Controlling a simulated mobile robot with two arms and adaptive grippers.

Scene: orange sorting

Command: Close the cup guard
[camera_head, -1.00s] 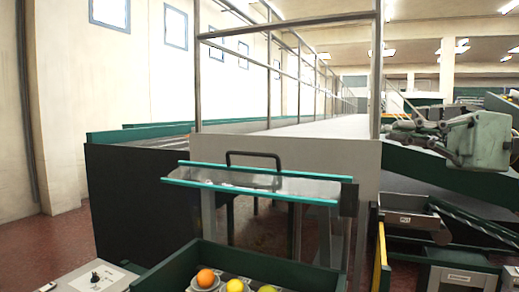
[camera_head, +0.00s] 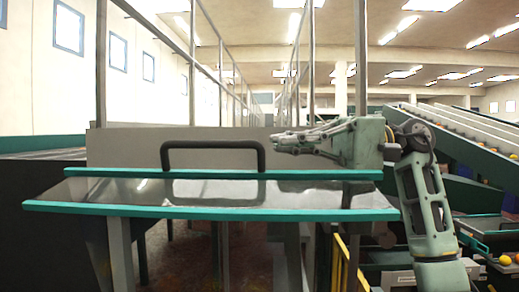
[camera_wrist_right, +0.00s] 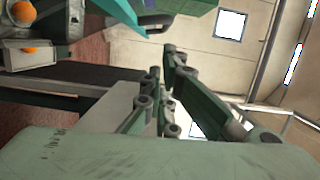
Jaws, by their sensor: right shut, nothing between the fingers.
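The cup guard (camera_head: 225,190) is a clear panel between two teal rails, with a black loop handle (camera_head: 213,145) standing up at its back rail. It spans the middle of the head view and slopes down toward me. My right gripper (camera_head: 283,142) is just to the right of the handle, above the back rail, with its fingers pointing left. It is shut and holds nothing. Its fingers also show in the right wrist view (camera_wrist_right: 163,62). I cannot tell whether the fingertips touch the handle. My left gripper is not in view.
Metal posts and a grey panel (camera_head: 125,145) stand behind the guard. A green sloping conveyor (camera_head: 465,150) rises at the right. A tray with an orange fruit (camera_head: 505,260) is at the lower right. Oranges (camera_wrist_right: 25,22) show at the wrist view's upper left.

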